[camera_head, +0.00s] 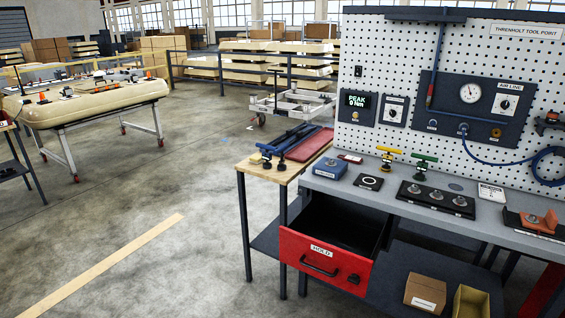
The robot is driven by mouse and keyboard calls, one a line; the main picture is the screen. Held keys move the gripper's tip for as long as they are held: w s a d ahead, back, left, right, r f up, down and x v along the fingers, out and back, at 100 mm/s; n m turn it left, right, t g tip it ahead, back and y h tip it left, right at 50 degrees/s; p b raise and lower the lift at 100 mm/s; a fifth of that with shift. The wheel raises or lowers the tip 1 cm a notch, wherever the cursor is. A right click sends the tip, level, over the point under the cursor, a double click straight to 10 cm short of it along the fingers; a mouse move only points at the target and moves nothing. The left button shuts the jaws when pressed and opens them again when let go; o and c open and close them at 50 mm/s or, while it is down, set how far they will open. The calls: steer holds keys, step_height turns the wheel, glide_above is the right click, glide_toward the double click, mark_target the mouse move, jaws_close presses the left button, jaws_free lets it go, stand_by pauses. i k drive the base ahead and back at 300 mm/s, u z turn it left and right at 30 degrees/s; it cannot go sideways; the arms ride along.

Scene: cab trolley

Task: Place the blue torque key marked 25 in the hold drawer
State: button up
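The red hold drawer (322,262), labelled HOLD, is pulled open under the bench. The visible part of its dark inside looks empty. At the front of the wooden side table, a small blue T-shaped piece (265,147) shows with dark knobs below it. It may be the blue torque key, but it is too small to be sure, and no 25 can be read. A yellow T-handled key (388,153) and a green T-handled key (423,160) stand upright on the grey bench. My gripper is not in view.
A blue block (330,168) and a black plate with round sockets (436,198) are on the bench (380,195). Dark blue and red trays lie on the wooden side table (250,165). The floor to the left is open.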

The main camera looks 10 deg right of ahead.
mark_target(338, 245)
steer(key=z, duration=1.35)
steer(key=k, duration=0.1)
steer(key=u, duration=2.25)
steer(key=i, duration=1.95)
steer(key=u, duration=0.05)
